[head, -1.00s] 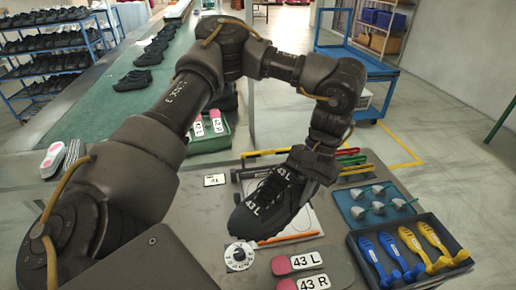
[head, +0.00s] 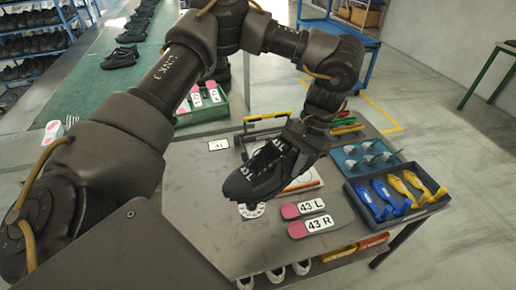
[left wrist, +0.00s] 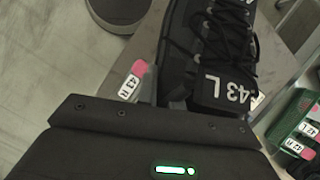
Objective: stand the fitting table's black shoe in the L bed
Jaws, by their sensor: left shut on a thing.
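The black shoe (head: 258,172), marked 43 L, is in my left gripper (head: 304,138) over the fitting table (head: 200,200). Its toe points left and towards me, and it appears held above the tabletop. My left gripper is shut on its heel end; the fingertips are mostly hidden. In the left wrist view the shoe (left wrist: 212,50) shows its laces and the white 43 L tag. I cannot make out a bed marked L. My right gripper is not in view.
Two pink-and-grey insoles, 43 L (head: 303,208) and 43 R (head: 322,226), lie on the table in front of the shoe. A white dial (head: 252,211) is partly behind the toe. A blue tray (head: 366,157) and a tool bin (head: 432,205) stand right.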

